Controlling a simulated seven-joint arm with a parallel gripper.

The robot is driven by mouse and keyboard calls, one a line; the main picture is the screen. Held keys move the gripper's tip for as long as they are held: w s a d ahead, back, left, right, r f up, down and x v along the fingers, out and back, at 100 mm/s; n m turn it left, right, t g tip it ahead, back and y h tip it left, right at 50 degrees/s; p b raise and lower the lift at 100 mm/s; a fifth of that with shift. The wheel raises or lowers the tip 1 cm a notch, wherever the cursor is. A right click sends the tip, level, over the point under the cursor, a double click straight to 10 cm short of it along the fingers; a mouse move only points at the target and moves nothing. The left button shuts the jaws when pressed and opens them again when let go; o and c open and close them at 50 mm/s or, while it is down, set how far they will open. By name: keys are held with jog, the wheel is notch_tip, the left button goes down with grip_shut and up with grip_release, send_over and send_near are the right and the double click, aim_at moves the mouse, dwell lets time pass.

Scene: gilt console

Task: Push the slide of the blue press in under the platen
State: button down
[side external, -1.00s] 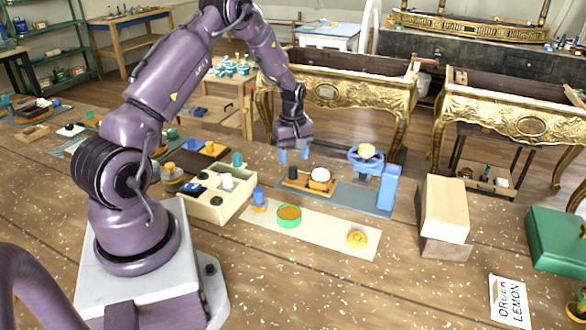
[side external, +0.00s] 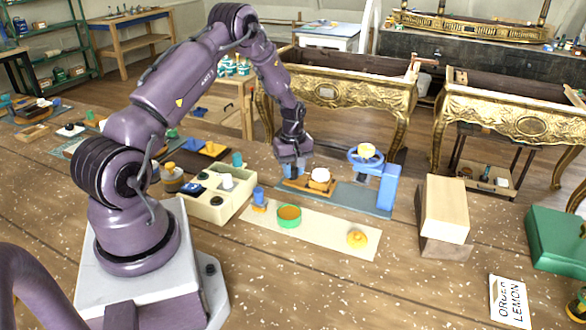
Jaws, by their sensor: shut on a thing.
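The blue press (side external: 388,186) stands on a grey-blue base plate (side external: 368,202), with a blue handwheel (side external: 355,158) and a cream knob at its top. Its orange-brown slide (side external: 296,188) sticks out to the left of the press frame. A white round piece in an orange holder (side external: 320,180) sits on the slide. My gripper (side external: 294,174) points down at the slide's left end. The platen's underside cannot be made out.
In front lie a cream mat (side external: 325,233) with a green-rimmed round dish (side external: 289,216) and a yellow ring-like piece (side external: 357,239). A compartment tray (side external: 215,205) stands to the left, a pale wooden block (side external: 444,208) to the right. Bare bench lies in the foreground.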

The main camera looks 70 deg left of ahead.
aim_at(320, 170)
jog(key=w+d, duration=0.5)
jog(key=shift+w+d, duration=0.2)
jog(key=shift+w, duration=0.05)
jog(key=c, duration=0.9)
grip_release()
notch_tip(320, 170, up, 13)
